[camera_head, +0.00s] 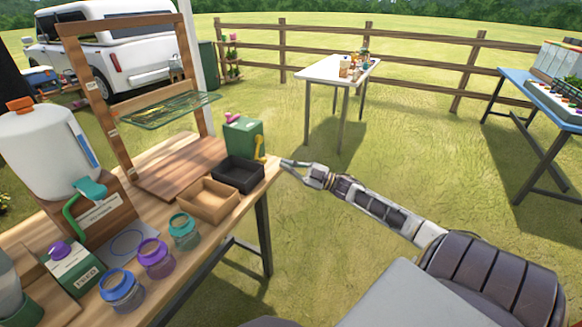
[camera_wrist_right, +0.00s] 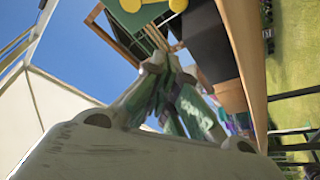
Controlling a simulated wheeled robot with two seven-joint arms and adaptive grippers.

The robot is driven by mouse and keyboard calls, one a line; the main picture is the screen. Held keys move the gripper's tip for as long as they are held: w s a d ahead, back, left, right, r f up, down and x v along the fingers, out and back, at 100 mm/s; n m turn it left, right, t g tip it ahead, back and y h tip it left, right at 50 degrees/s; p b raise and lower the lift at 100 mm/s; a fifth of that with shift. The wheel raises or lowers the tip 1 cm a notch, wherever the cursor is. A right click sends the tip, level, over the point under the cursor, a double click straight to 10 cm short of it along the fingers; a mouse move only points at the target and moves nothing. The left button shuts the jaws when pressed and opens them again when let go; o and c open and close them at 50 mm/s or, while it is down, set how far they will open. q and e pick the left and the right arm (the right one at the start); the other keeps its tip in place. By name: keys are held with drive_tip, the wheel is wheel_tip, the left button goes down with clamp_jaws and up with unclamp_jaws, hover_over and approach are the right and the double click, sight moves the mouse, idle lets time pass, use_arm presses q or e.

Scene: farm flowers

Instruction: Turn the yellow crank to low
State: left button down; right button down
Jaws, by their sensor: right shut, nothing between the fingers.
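The yellow crank (camera_head: 260,150) is on the side of a green box (camera_head: 243,139) with a pink top part, at the table's far right corner. Its lower end hangs down toward the black tray. In the right wrist view, the crank (camera_wrist_right: 155,3) is cut by the top edge, in front of the green box (camera_wrist_right: 135,17). My right gripper (camera_head: 286,164) is shut and empty, just right of the table corner. It is near the crank but apart from it. Its closed fingers (camera_wrist_right: 165,68) point toward the crank in the wrist view. My left gripper is out of view.
A black tray (camera_head: 258,177) and a cardboard tray (camera_head: 228,203) lie beside the box on the wooden table (camera_head: 190,240). Several jars, a white dispenser (camera_head: 32,150) and a wooden frame (camera_head: 84,85) with a green screen stand leftward. Grass is open right of the table.

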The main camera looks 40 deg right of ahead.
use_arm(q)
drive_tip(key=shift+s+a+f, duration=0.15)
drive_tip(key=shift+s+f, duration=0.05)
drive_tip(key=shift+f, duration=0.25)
use_arm(e)
drive_tip(key=shift+v, duration=0.85)
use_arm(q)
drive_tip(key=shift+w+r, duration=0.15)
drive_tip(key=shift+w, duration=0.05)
